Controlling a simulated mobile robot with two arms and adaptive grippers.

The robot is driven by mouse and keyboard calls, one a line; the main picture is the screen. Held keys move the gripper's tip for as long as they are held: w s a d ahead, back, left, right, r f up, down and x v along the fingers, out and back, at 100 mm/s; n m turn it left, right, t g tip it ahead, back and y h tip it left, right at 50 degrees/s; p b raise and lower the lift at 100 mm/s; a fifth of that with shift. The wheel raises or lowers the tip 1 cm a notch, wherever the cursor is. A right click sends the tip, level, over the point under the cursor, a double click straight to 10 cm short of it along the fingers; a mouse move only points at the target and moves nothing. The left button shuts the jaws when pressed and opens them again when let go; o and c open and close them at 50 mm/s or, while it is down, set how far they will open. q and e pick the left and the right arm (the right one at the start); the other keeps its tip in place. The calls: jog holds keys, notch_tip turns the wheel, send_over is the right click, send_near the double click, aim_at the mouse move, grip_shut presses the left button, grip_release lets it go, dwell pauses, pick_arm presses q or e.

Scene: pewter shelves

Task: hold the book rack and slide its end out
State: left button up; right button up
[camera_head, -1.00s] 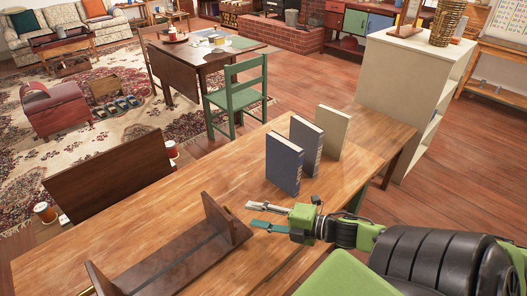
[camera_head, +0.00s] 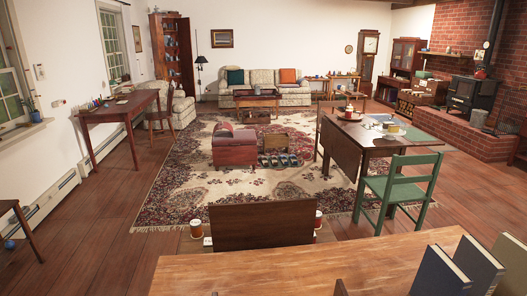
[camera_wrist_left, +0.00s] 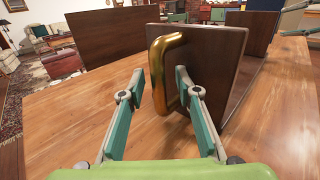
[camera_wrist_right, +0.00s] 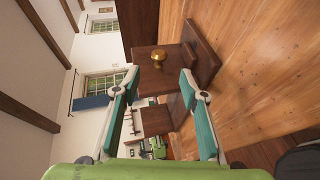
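The dark wooden book rack shows in the left wrist view by an upright end panel (camera_wrist_left: 222,75) with a curved brass handle (camera_wrist_left: 165,65). My left gripper (camera_wrist_left: 157,75) is open, with the handle between its fingers. A visible gap separates the left finger from the handle; contact on the right is unclear. In the right wrist view, a rack end panel (camera_wrist_right: 156,80) carries a round brass knob (camera_wrist_right: 158,55). My right gripper (camera_wrist_right: 160,74) is open and faces this panel, its fingers spread to either side. The head view shows neither gripper and only a sliver of the rack (camera_head: 340,288).
Several upright books (camera_head: 442,274) stand at the table's right in the head view. The wooden table top (camera_head: 290,270) is bare left of them.

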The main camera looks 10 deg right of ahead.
pick_arm(q)
jog(key=shift+a, duration=0.1)
jog(key=v, duration=1.2)
